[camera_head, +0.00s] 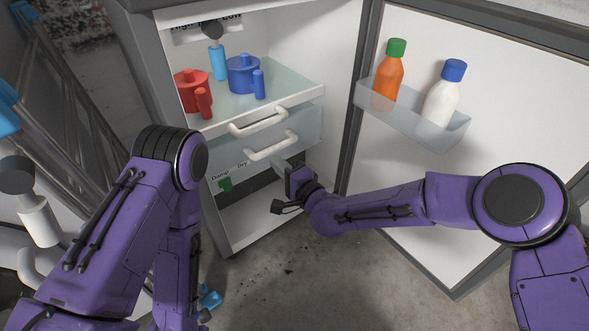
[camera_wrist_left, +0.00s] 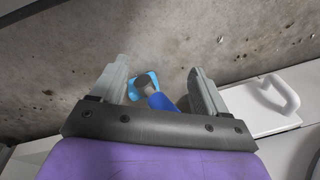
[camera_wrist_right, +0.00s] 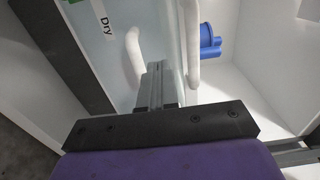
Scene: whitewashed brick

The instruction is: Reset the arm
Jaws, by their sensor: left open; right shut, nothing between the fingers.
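My right gripper (camera_head: 285,167) reaches into the open fridge, in front of the lower drawer and just below its white handle (camera_head: 272,146). In the right wrist view its fingers (camera_wrist_right: 160,85) are together and empty, close to the two white handles; I cannot tell whether they touch anything. My left arm hangs down at the left, and its gripper is hidden behind the arm in the head view. In the left wrist view the left gripper (camera_wrist_left: 160,85) is open and points at the floor, with a blue and grey object (camera_wrist_left: 145,82) seen between its fingers.
A red pot (camera_head: 188,92), a blue pot (camera_head: 243,74) and a light-blue bottle (camera_head: 217,62) stand on the fridge shelf. The open door at the right holds an orange bottle (camera_head: 387,75) and a white bottle (camera_head: 441,98). Metal racks (camera_head: 75,140) stand at the left.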

